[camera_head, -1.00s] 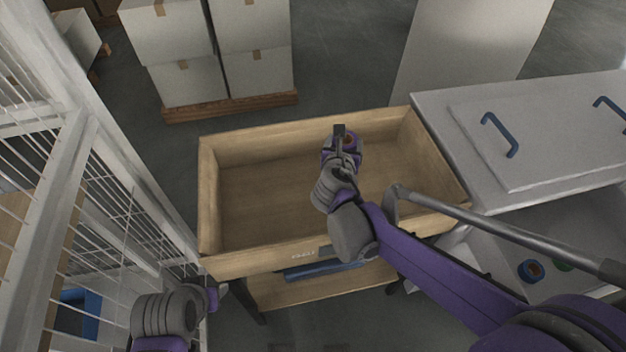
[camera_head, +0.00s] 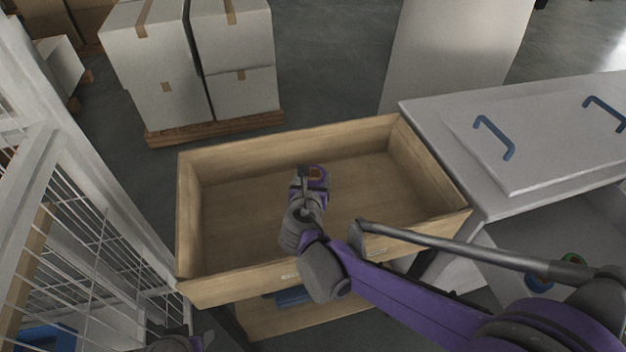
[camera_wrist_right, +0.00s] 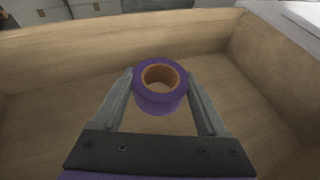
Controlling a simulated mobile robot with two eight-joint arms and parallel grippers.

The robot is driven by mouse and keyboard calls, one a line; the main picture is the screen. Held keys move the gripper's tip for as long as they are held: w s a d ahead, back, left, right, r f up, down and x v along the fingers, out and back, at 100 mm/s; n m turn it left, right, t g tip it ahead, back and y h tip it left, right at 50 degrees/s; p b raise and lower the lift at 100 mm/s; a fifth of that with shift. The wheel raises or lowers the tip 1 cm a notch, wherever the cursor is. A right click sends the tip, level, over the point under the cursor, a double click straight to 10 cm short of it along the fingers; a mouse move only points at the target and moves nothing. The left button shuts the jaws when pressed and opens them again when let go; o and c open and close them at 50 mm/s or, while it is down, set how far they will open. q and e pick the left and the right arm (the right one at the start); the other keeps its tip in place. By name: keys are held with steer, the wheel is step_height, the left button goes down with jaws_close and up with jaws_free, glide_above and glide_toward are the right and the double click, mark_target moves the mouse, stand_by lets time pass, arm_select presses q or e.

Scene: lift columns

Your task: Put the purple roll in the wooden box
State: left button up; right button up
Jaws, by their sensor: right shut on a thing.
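The wooden box (camera_head: 220,160) is a wide, open, shallow box in the middle of the head view. My right gripper (camera_head: 314,176) is over the inside of the box. It is shut on the purple roll (camera_head: 324,180), which has an orange-brown core. In the right wrist view the roll (camera_wrist_right: 160,98) sits between the two fingers (camera_wrist_right: 160,92), with the box floor and walls around it. How high it is above the floor is hard to tell. My left arm shows only partly at the bottom edge of the head view; its gripper jaws cannot be made out.
A white wire cage (camera_head: 75,230) is at left. Stacked cartons (camera_head: 235,40) stand behind.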

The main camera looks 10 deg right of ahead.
steer(key=shift+f, duration=0.35)
steer(key=shift+f+b, duration=0.4)
steer(key=shift+f, duration=0.1)
steer(key=o, duration=1.3)
steer(key=shift+r, duration=0.1)
